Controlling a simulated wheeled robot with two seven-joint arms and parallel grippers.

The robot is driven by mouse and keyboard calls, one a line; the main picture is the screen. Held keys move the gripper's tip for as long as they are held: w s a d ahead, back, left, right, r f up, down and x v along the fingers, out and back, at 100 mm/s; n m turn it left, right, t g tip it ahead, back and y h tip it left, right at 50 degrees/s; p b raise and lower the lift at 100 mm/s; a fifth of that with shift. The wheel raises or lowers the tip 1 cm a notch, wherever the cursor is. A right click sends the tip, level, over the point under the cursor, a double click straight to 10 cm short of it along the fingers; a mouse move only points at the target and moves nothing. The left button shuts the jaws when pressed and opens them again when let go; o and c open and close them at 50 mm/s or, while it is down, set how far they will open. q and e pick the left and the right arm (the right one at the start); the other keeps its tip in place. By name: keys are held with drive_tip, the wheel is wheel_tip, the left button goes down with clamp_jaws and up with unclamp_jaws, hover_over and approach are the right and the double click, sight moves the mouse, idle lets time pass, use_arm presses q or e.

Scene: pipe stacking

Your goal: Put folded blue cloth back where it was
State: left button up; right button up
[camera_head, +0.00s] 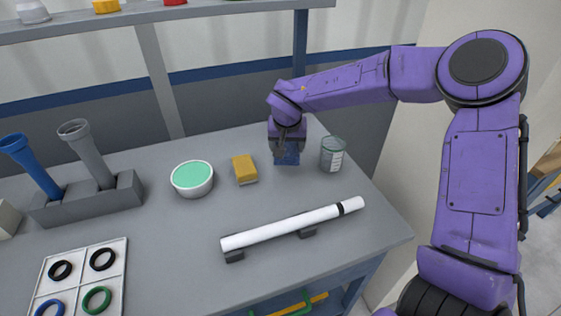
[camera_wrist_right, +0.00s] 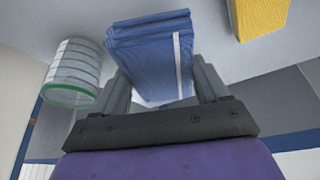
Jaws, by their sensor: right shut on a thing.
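The folded blue cloth (camera_head: 288,157) is at the back right of the grey table in the head view, mostly hidden behind my right gripper (camera_head: 287,140). In the right wrist view the cloth (camera_wrist_right: 152,55) shows as stacked blue layers with a white stripe, between the two fingers of the right gripper (camera_wrist_right: 160,90). The right gripper is shut on the cloth and points down. I cannot tell whether the cloth touches the table. My left gripper is in neither view.
A clear beaker (camera_head: 333,154) stands close to the right of the cloth. A yellow sponge (camera_head: 244,169) and a bowl with green contents (camera_head: 192,178) are to its left. A white pipe (camera_head: 292,224) lies on supports in front. A rack (camera_head: 88,202) holds blue and grey pipes.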

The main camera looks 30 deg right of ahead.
drive_tip(key=w+f, duration=0.1)
drive_tip(key=f, duration=0.1)
drive_tip(key=w+f, duration=0.1)
drive_tip(key=f, duration=0.1)
drive_tip(key=w+f, duration=0.1)
drive_tip(key=f, duration=0.1)
drive_tip(key=shift+w+d+f, duration=0.1)
drive_tip(key=shift+f, duration=0.3)
drive_tip(key=shift+f, duration=0.15)
drive_tip(key=o, duration=0.9)
drive_tip(key=v, duration=1.2)
drive_tip(key=shift+r+p, duration=0.2)
drive_tip(key=shift+p, duration=0.2)
